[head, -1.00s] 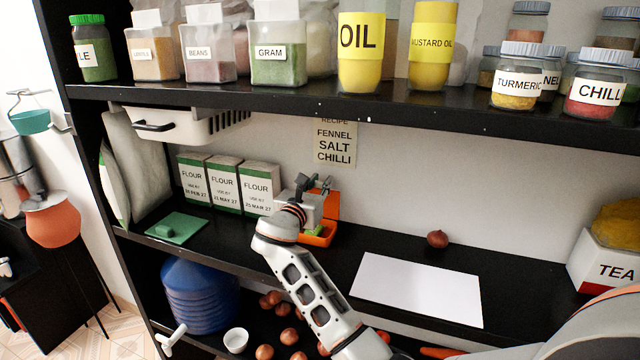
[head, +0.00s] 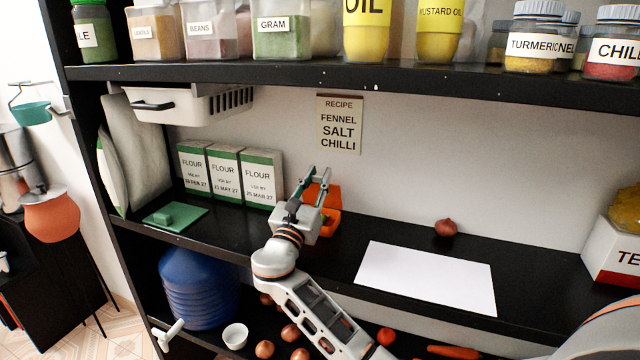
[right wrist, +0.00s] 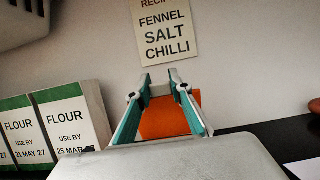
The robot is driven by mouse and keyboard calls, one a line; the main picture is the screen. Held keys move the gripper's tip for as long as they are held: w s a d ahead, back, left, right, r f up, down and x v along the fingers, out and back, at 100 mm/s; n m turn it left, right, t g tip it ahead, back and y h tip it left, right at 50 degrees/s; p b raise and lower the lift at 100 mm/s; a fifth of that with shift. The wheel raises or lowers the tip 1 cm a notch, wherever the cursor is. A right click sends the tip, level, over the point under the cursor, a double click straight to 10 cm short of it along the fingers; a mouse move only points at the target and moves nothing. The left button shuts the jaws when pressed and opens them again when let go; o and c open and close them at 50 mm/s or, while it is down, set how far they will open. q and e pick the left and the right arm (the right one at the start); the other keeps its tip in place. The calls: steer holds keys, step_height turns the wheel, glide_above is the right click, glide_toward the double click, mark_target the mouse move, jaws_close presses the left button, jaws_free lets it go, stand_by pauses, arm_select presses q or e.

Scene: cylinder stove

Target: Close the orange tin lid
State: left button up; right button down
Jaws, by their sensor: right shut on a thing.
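The orange tin (head: 329,226) stands on the middle shelf, right of the flour boxes. Its orange lid (head: 333,194) is raised, standing up at the back of the tin. A little green shows inside the tin; my gripper hides its left part. My right gripper (head: 318,173) is at the tin, with its teal fingers reaching up along the lid. In the right wrist view the lid (right wrist: 165,118) shows between the fingers (right wrist: 160,82), and the gripper is shut on it. My left gripper is not in view.
Several flour boxes (head: 224,174) stand close left of the tin. A green lid-like piece (head: 176,217) lies further left. A white sheet (head: 425,277) and an onion (head: 446,228) lie to the right. The upper shelf (head: 400,78) with jars runs above; a recipe card (head: 339,124) hangs behind.

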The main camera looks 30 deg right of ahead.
steer(key=shift+s+a+f, duration=0.35)
steer(key=shift+a, duration=0.1)
steer(key=shift+s+a+f, duration=0.1)
steer(key=shift+f, duration=0.25)
stand_by(0.8)
steer(key=c, duration=2)
jaws_free()
steer(key=shift+o, duration=1.2)
steer(key=shift+r, duration=0.2)
steer(key=v, duration=1.2)
